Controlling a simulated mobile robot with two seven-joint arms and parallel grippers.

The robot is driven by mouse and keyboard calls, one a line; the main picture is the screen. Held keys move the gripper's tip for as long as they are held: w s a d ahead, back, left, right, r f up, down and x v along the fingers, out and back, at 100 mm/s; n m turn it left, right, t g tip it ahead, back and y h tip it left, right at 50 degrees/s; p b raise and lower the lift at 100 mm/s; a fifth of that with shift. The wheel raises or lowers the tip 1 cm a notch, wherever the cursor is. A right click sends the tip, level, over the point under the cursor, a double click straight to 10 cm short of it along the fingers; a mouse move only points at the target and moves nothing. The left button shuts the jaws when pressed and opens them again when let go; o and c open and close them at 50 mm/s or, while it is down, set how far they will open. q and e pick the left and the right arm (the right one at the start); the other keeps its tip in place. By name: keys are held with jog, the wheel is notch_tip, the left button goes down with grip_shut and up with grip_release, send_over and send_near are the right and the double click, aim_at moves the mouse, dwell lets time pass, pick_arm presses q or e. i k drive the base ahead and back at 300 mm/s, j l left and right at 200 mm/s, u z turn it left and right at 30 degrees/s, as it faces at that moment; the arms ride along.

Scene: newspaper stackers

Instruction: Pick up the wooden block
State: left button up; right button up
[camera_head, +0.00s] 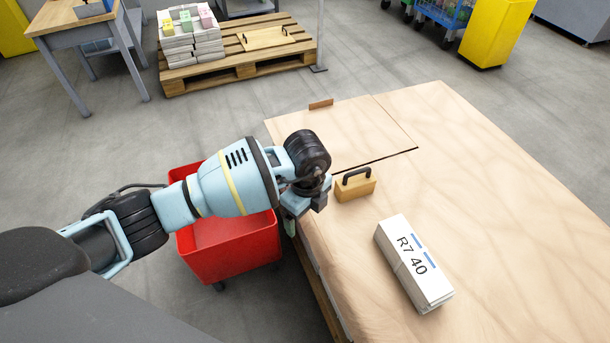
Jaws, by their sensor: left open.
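The wooden block (356,190) is light tan with a black handle on top. It sits upright on the wooden table (500,190), near its left edge. My left arm reaches in from the left, and my left gripper (291,222) hangs at the table's left edge, left of the block and apart from it. The gripper is open; its fingers are small and partly hidden by the wrist, and nothing shows between them. My right gripper is not in view.
A white paper stack marked "R7 40" (414,263) lies on the table, nearer than the block. A red bin (230,255) stands left of the table, partly behind my arm. A small brown piece (321,104) is at the far edge. The table's right side is clear.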

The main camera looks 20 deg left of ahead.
aim_at(360, 182)
jog(key=u, duration=0.2)
jog(key=i+j+z, duration=0.2)
jog(key=z, duration=0.15)
jog(key=i+j+z, duration=0.15)
jog(key=j+z, duration=0.2)
jog(key=i+j+z, duration=0.1)
jog(key=j+z, duration=0.25)
jog(key=j, duration=0.1)
